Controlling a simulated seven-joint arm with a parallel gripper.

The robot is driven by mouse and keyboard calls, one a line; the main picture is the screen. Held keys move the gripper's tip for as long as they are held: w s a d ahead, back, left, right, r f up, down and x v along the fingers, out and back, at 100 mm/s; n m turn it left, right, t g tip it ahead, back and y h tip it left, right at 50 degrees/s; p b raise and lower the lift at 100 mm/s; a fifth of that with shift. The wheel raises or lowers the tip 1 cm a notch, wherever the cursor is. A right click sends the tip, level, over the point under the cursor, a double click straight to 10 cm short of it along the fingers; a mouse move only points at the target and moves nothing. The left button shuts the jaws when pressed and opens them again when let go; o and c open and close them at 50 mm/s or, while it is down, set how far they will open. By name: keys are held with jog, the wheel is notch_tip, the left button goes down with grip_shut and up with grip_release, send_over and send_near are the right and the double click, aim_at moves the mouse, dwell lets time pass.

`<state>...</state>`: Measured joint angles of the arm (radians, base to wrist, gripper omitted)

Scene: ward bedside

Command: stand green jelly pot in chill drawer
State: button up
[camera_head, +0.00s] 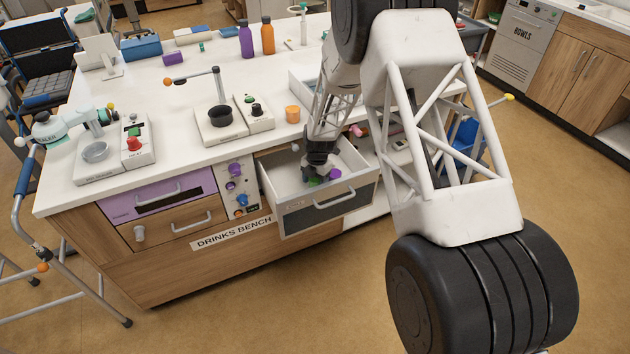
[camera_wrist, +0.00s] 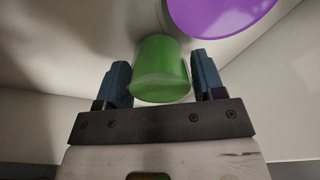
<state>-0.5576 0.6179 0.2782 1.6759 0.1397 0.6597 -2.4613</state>
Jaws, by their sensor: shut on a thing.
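The green jelly pot (camera_wrist: 162,70) is between the two blue finger pads of my gripper (camera_wrist: 162,82) in the wrist view. My gripper is shut on it. In the head view my gripper (camera_head: 318,172) reaches down inside the open chill drawer (camera_head: 328,204), and only a bit of the green pot (camera_head: 313,181) shows below it. Whether the pot touches the drawer floor I cannot tell. A purple thing (camera_wrist: 222,12) lies just beyond the pot in the wrist view; it also shows in the drawer in the head view (camera_head: 334,174).
The drawer's walls stand close around my gripper. An orange cup (camera_head: 292,114) stands on the bench top (camera_head: 170,95) behind the drawer. A drinks machine (camera_head: 222,122) stands left of it. Purple (camera_head: 246,40) and orange (camera_head: 267,37) bottles stand at the back.

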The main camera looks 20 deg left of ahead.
jog(key=shift+f, duration=0.35)
dwell(0.5)
jog(key=o, duration=1.2)
jog(key=shift+r, duration=0.1)
jog(key=shift+r, duration=3.9)
